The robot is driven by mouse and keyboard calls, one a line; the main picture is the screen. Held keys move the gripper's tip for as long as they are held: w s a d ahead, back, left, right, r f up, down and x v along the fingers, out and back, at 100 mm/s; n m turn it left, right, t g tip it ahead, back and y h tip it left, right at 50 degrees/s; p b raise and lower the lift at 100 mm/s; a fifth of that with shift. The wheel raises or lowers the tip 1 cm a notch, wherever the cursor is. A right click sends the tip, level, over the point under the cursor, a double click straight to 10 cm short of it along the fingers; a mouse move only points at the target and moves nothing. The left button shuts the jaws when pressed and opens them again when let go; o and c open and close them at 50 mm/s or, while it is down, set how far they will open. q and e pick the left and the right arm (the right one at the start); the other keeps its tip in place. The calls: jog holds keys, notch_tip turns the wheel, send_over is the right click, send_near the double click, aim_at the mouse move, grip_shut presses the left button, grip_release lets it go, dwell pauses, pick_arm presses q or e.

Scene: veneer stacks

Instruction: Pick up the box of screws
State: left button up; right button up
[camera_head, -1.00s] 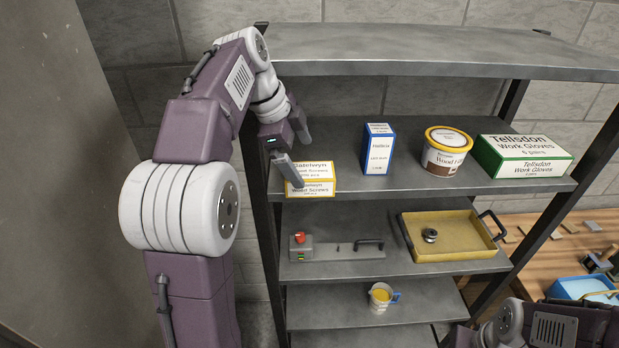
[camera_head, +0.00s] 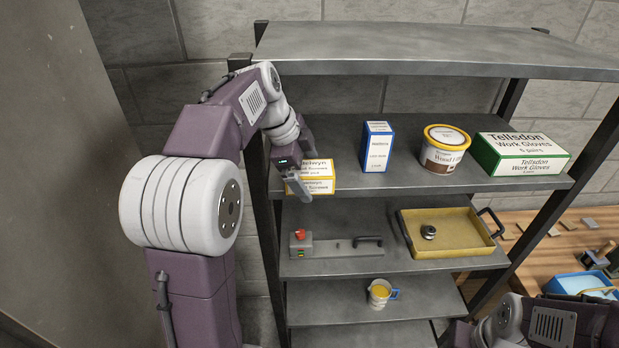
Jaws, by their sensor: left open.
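The box of screws (camera_head: 319,179) is a small white and yellow carton labelled wood screws. It stands at the left end of the upper middle shelf (camera_head: 346,184). My left gripper (camera_head: 307,173) is open at the box, with one finger in front of its left part. The other finger shows behind, near the box's far top edge. I cannot tell whether the fingers touch it. My right arm (camera_head: 515,325) shows at the bottom right, but its fingers are out of view.
A blue and white box (camera_head: 377,148), a tub of wood filler (camera_head: 443,152) and a green work gloves box (camera_head: 522,155) stand further right on that shelf. A shelf board (camera_head: 420,52) lies above. Below are a yellow tray (camera_head: 450,250) and a mug (camera_head: 380,293).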

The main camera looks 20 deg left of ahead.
pick_arm(q)
jog(key=shift+w+f, duration=0.1)
jog(key=shift+f, duration=0.05)
jog(key=shift+c, duration=0.3)
jog(key=c, duration=2.1)
